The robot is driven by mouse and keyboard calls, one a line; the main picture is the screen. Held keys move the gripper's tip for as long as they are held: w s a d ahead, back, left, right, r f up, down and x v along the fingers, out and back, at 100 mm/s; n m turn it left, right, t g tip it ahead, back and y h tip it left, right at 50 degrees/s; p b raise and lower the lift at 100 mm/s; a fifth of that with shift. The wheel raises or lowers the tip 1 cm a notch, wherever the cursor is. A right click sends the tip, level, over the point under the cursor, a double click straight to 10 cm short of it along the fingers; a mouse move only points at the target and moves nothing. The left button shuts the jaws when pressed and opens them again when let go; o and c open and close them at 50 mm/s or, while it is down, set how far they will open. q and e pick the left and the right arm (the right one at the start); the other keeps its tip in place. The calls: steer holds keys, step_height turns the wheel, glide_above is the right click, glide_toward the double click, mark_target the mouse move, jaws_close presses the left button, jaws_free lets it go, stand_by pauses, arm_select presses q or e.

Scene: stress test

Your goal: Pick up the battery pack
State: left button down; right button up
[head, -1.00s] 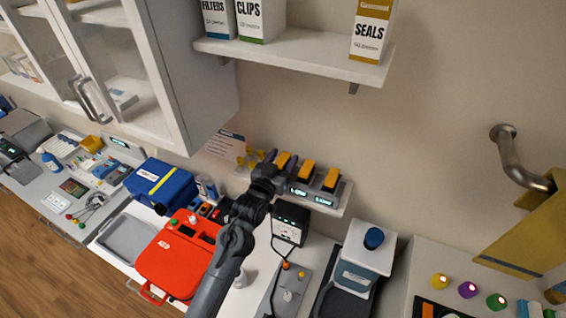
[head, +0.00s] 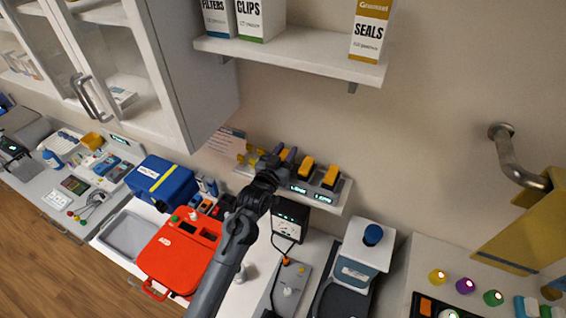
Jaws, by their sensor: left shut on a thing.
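Several orange-topped battery packs stand in a dark charger with small lit displays on a low wall shelf. The middle pack (head: 306,166) and the right pack (head: 331,177) are clear of my gripper. The leftmost battery pack (head: 284,155) shows only in part, between the dark fingers. My left gripper (head: 283,154) is shut on it, with the arm reaching up from the bottom. The pack still appears at the charger's left end; its lower part is hidden behind the gripper. My right gripper is not in view.
Below stand a red AED case (head: 178,252), a blue case (head: 163,184), a black meter (head: 290,219) and a white device with a blue knob (head: 364,262). A higher shelf (head: 290,60) holds boxes. A metal wall pipe (head: 515,160) is at right.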

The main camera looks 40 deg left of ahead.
arm_select(q)
steer(key=shift+r, duration=0.15)
steer(key=shift+r, duration=0.45)
step_height(320, 180, up, 3)
steer(key=shift+r+b, duration=0.1)
steer(key=shift+b, duration=0.7)
steer(key=d+r+b, duration=0.2)
steer(key=d+r, duration=0.4)
steer(key=d, duration=0.5)
steer(key=shift+s+d+r, duration=0.35)
